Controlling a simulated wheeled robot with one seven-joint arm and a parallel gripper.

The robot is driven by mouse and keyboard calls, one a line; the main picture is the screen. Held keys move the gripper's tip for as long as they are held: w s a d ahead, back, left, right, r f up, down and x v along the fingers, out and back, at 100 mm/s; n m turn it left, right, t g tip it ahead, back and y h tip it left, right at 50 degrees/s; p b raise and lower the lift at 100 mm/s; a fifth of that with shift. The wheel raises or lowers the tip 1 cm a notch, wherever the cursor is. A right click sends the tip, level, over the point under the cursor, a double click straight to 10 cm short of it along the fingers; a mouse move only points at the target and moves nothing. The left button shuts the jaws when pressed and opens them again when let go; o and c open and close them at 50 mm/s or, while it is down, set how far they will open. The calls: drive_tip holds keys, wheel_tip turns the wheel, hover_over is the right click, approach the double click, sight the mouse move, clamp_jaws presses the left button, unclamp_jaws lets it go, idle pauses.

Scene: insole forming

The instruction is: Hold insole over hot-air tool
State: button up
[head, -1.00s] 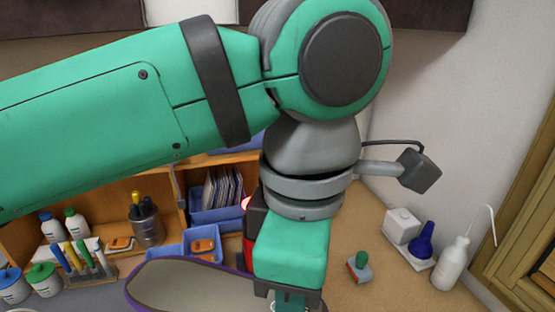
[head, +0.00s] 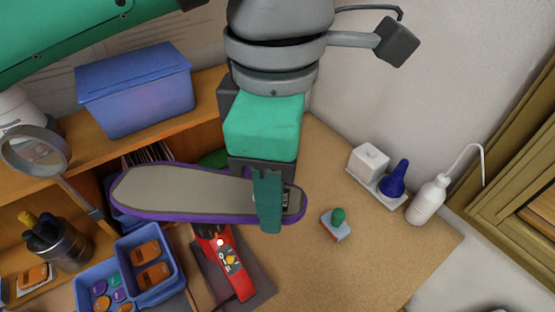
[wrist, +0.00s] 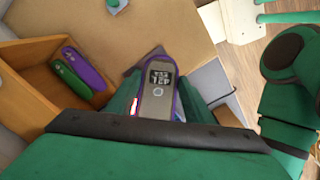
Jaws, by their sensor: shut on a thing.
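My gripper (head: 268,200) is shut on one end of a grey insole with a purple edge (head: 185,190). In the head view the insole reaches out to the left from the fingers, with its face toward the camera. In the wrist view the insole's printed end (wrist: 159,88) shows between the fingers (wrist: 160,100). The red hot-air tool (head: 234,266) lies on a dark base below the insole in the head view. Its upper end is hidden behind the insole, so I cannot tell the gap between them.
Blue bins (head: 150,262) with small parts stand left of the tool. A pen cup (head: 58,242) and a magnifier (head: 36,150) are further left. A small brush (head: 337,226), a blue funnel (head: 393,180) and a white bottle (head: 428,202) are at the right.

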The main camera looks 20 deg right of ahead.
drive_tip(key=shift+w, duration=0.75)
drive_tip(key=w+a+f, duration=0.1)
drive_tip(key=w+f, duration=0.4)
drive_tip(key=w, duration=0.3)
drive_tip(key=shift+w+a, duration=0.2)
drive_tip(key=shift+a, duration=0.15)
drive_tip(key=shift+f, duration=1)
drive_tip(key=s+r, duration=0.1)
drive_tip(key=r, duration=0.2)
drive_tip(key=s+r, duration=0.2)
drive_tip(key=r, duration=0.1)
drive_tip(key=s+d+r, duration=0.1)
drive_tip(key=s+r, duration=0.1)
drive_tip(key=r, duration=0.1)
